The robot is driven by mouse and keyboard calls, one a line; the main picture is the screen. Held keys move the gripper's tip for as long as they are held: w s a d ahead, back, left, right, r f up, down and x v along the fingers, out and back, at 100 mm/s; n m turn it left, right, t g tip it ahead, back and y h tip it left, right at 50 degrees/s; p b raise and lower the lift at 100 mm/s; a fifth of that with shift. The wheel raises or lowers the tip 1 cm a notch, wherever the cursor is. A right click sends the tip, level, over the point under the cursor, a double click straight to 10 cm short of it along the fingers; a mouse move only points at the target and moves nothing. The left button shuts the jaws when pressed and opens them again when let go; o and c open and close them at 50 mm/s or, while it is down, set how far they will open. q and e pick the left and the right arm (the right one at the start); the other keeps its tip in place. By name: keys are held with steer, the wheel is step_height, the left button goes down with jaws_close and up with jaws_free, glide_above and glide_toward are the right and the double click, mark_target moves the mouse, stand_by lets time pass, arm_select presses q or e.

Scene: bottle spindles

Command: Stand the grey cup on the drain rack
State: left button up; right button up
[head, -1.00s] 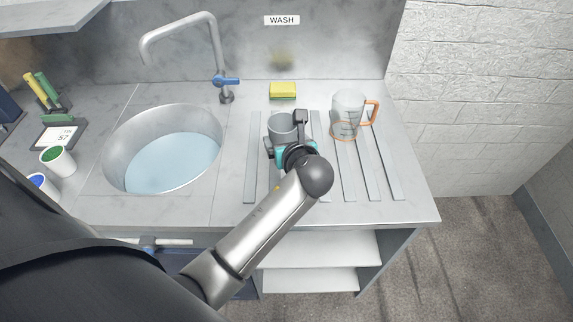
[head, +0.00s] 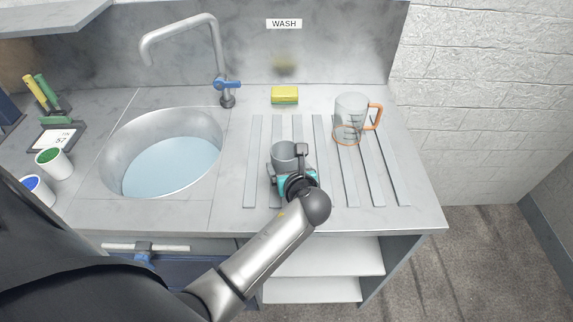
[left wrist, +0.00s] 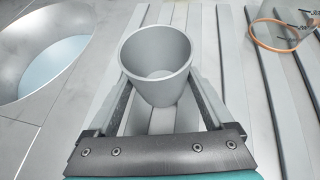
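The grey cup (head: 285,156) is upright over the slats of the drain rack (head: 352,180), right of the basin. My left gripper (head: 290,175) is at its near side. In the left wrist view the cup (left wrist: 158,62) sits between the two fingers (left wrist: 160,85), one against each side, and the gripper is shut on it. The cup's opening faces up and it looks empty. Its base is partly hidden, and I cannot tell whether it touches the slats. My right gripper is not in view.
A clear measuring jug with an orange handle (head: 352,118) stands on the rack's right part. A yellow sponge (head: 285,95) lies behind the rack. The water-filled basin (head: 165,165) and tap (head: 226,88) are left. Slats between cup and jug are free.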

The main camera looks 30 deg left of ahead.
arm_select(q)
steer(key=shift+o, duration=1)
steer(key=shift+r, duration=0.1)
steer(key=p+v, duration=0.2)
steer(key=v, duration=1)
steer(key=shift+p, duration=0.35)
